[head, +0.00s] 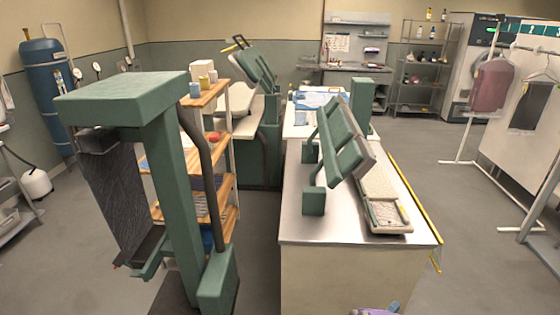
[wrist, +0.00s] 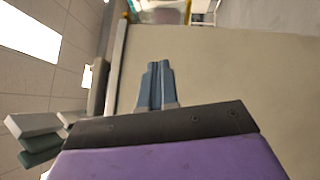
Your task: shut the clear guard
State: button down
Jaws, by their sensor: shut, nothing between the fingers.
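A long yellow edge strip (head: 415,203) runs along the right side of the metal-topped bench (head: 330,234). It may belong to the clear guard, but I cannot make out a clear panel or tell its position. On the bench is a press with a raised, tilted green head (head: 343,140) above a pale padded bed (head: 383,205). My gripper, seen in the wrist view (wrist: 155,84), has its grey fingers together and empty, facing a cream panel (wrist: 220,75) that looks like the bench front. In the head view, only part of my purple wrist shows at the bottom edge.
A tall green machine (head: 165,160) stands at the left, before a wooden shelf (head: 212,95). Garment rails (head: 490,105) stand at the right. Open grey floor (head: 470,255) lies right of the bench.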

jog(key=w+a+r+m+y, duration=0.25)
jog(key=w+r+y, duration=0.35)
jog(key=w+r, duration=0.6)
jog(key=s+a+r+m+g+y, duration=0.1)
jog(key=s+a+r+g+y, duration=0.15)
jog(key=a+r, duration=0.35)
jog(key=s+a+r+m+g+y, duration=0.25)
jog(key=a+r, duration=0.25)
jog(key=r, duration=0.3)
jog(key=s+a+r+m+g+y, duration=0.1)
jog(key=s+a+r, duration=0.3)
jog(key=s, duration=0.4)
jog(key=s+a+r+g+y, duration=0.2)
jog(key=s+a+r, duration=0.1)
jog(key=s, duration=0.4)
jog(key=s+a+r+m+g+y, duration=0.1)
jog(key=s+a+r, duration=0.3)
jog(key=s, duration=0.4)
jog(key=s+a+r+m+g, duration=0.1)
jog(key=s+r+g, duration=0.1)
jog(key=s, duration=1.1)
jog(key=s+a+r+m+g, duration=0.1)
jog(key=s+a+r+g, duration=0.1)
jog(key=s, duration=1.2)
jog(key=shift+a+r+g, duration=0.15)
jog(key=shift+r+g, duration=0.2)
jog(key=shift+g, duration=0.45)
